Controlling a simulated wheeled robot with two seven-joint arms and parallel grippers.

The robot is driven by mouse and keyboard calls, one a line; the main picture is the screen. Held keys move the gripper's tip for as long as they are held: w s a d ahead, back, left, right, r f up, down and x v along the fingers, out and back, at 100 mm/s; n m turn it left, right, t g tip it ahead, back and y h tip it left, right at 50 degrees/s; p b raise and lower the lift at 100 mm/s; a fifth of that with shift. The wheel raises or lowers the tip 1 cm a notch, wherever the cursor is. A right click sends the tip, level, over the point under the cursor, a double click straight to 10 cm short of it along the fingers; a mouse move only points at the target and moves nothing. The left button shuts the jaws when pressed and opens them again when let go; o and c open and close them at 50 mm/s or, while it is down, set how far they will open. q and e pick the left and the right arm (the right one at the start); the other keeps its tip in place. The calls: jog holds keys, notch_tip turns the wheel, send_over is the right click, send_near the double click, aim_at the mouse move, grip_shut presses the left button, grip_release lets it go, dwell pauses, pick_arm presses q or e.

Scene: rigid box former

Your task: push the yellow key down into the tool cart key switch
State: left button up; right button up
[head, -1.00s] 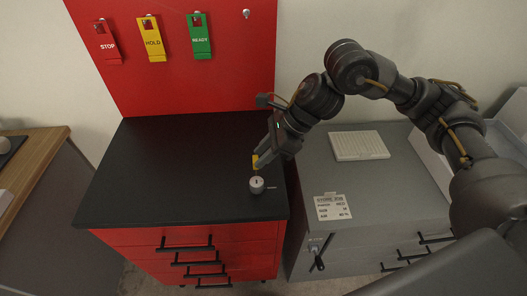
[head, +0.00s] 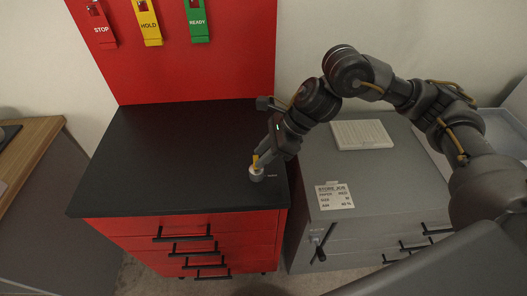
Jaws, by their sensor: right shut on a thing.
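The yellow key (head: 255,159) is held in my right gripper (head: 259,161), which is shut on it. The key is upright, directly over the round silver key switch (head: 256,175) on the black top of the red tool cart (head: 180,165). The key's lower end meets the top of the switch in the picture; I cannot tell how deep it sits. The fingers partly hide the key. My left gripper is not in view.
A red back panel with STOP (head: 101,28), HOLD (head: 149,26) and READY (head: 197,22) tags rises behind the cart. A grey cabinet (head: 385,180) on the right carries a printed card (head: 334,196) and a pale ribbed pad (head: 361,135). The black top is otherwise clear.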

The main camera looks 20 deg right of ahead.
jog(key=shift+b, duration=1)
dwell(1.9)
jog(key=shift+f+b, duration=0.55)
jog(key=shift+b, duration=0.05)
jog(key=o, duration=1)
jog(key=shift+r, duration=0.1)
jog(key=b+v, duration=0.2)
jog(key=v, duration=0.8)
jog(key=shift+d+r, duration=0.25)
jog(key=shift+s, duration=0.2)
